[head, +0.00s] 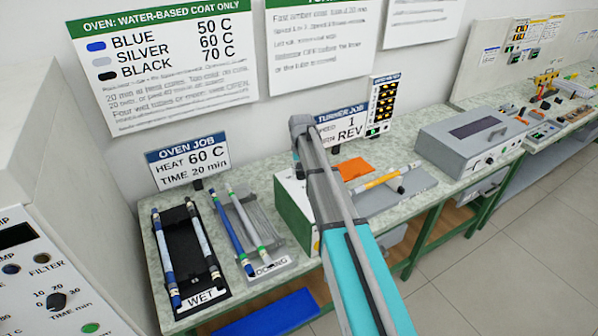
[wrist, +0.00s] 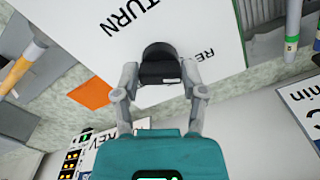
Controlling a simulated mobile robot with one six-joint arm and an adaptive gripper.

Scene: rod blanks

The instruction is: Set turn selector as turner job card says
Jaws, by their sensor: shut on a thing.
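The turner job card (head: 349,126) stands behind the turner in the head view. It shows 1 and REV, with its left part hidden by my arm. The turner's white panel (wrist: 110,28) carries the words TURN and REV in the wrist view. My gripper (wrist: 160,85) is shut on the black turn selector knob (wrist: 160,56), one finger on each side. The knob's pointer cannot be made out. In the head view my arm hides the gripper and the knob; part of the turner's green and white box (head: 292,205) shows beside it.
A black WET rack (head: 187,250) and a DOWNING-like labelled rack (head: 270,268) hold rods at the left. The oven job card (head: 187,162) stands behind them. A grey box (head: 470,140) stands farther right.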

